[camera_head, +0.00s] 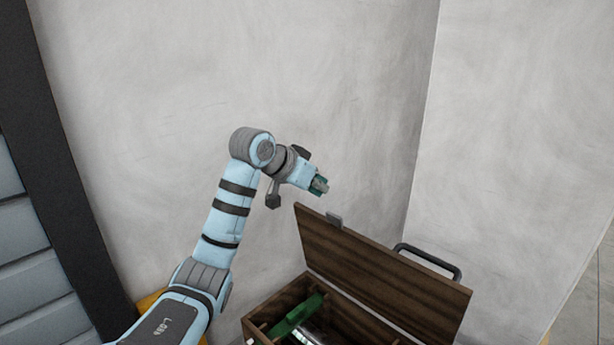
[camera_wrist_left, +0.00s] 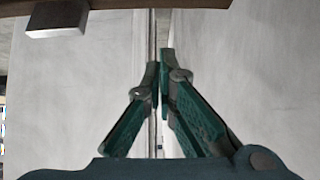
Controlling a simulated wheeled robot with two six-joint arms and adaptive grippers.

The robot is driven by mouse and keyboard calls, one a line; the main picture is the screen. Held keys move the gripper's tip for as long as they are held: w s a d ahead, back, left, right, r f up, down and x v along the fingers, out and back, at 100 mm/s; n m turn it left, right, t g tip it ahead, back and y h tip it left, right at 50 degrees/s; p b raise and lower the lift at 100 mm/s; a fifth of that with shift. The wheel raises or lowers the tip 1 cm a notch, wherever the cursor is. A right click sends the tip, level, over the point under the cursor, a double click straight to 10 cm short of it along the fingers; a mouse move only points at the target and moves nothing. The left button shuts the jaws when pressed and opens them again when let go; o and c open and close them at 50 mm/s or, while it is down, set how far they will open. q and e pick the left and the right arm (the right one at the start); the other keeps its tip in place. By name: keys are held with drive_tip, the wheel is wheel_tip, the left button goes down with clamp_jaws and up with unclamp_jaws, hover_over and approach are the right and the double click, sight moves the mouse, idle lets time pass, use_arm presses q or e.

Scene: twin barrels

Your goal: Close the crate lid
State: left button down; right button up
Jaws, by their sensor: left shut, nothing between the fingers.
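The wooden crate (camera_head: 257,318) stands at the bottom of the head view, its near part cut off by the frame. Its dark brown lid (camera_head: 385,277) is open and stands tilted up at the back, with a grey metal latch (camera_head: 335,220) on its upper edge. My left gripper (camera_head: 320,186) is above the lid's upper left corner, apart from it. It is shut and empty; its fingertips also meet in the left wrist view (camera_wrist_left: 160,68). The lid's edge (camera_wrist_left: 150,4) and latch (camera_wrist_left: 57,18) show at the top of the wrist view. My right gripper is not in view.
Inside the crate lie a green object (camera_head: 298,314) and a shiny glass-like thing (camera_head: 312,337). A dark handle (camera_head: 428,260) shows behind the lid. Pale walls (camera_head: 330,90) close off the back and right. Something yellow (camera_head: 150,300) is partly hidden behind my left arm.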

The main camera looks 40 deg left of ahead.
use_arm(q)
drive_tip(key=f, duration=0.1)
drive_tip(key=s+f, duration=0.1)
drive_tip(key=shift+s+a+f+p, duration=0.1)
drive_tip(key=shift+a+f+p, duration=0.15)
drive_tip(key=shift+f+p, duration=0.1)
drive_tip(key=shift+s+r, duration=0.1)
drive_tip(key=shift+s, duration=0.25)
